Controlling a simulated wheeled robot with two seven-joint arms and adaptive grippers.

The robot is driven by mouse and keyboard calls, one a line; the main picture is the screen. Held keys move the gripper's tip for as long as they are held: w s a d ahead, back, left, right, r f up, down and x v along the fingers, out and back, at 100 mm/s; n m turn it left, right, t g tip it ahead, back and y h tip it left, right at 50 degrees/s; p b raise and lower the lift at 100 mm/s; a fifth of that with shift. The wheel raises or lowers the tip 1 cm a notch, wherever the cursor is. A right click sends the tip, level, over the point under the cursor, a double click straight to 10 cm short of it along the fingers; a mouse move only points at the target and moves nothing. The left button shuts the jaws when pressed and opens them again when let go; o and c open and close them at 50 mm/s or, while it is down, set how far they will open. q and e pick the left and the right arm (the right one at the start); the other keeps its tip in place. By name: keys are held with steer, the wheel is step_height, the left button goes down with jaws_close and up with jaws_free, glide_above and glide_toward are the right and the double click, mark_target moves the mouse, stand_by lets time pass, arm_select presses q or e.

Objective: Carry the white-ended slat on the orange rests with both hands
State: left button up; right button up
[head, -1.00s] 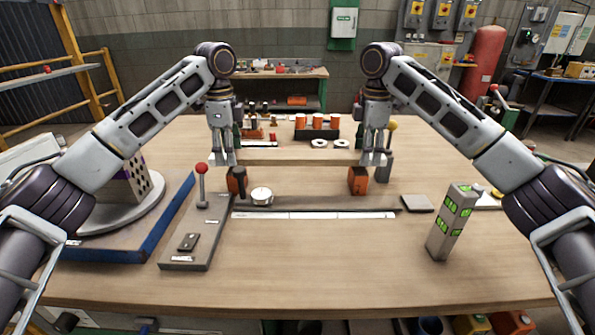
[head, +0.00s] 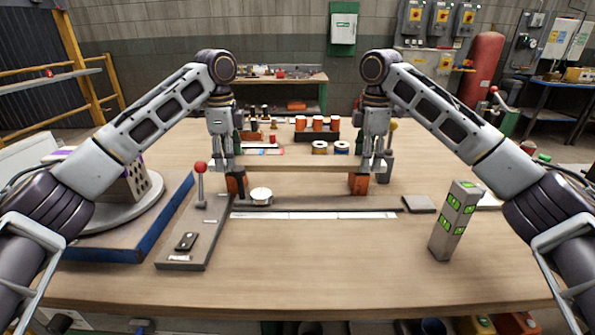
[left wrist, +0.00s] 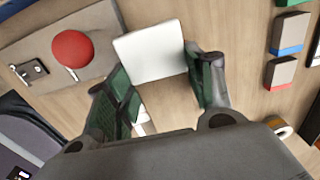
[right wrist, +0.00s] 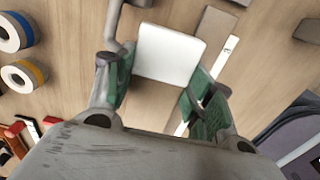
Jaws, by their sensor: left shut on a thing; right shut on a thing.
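The slat (head: 297,167) is a long pale wooden bar lying level from left to right in the head view. Its white ends show in the left wrist view (left wrist: 152,52) and the right wrist view (right wrist: 168,55). My left gripper (head: 227,163) is shut on its left end, and my right gripper (head: 371,163) on its right end. The orange rests, left (head: 236,186) and right (head: 358,185), stand below the slat near its ends. The slat's underside is at about their tops; I cannot tell whether it touches them.
A red-knobbed lever stands on a grey plate (head: 195,235) at left. A round white-topped piece (head: 261,196) sits between the rests. A grey post with green markings (head: 455,220) stands at right. Two tape rolls (head: 320,148) lie behind the slat.

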arm_select(q)
steer(key=shift+f+b, duration=0.35)
steer(key=shift+f, duration=0.15)
arm_select(e)
steer(key=shift+f, duration=0.45)
arm_select(q)
steer(key=o, duration=1.3)
steer(key=shift+w, duration=0.1)
steer(key=shift+c, duration=0.2)
arm_select(e)
steer(key=o, duration=1.3)
steer(key=shift+w, duration=0.1)
steer(key=shift+c, duration=0.2)
arm_select(q)
steer(key=shift+w, duration=0.1)
arm_select(e)
steer(key=shift+w, duration=0.1)
arm_select(q)
steer(key=shift+r, duration=0.25)
steer(key=shift+r, duration=3.8)
arm_select(e)
steer(key=shift+r, duration=3.95)
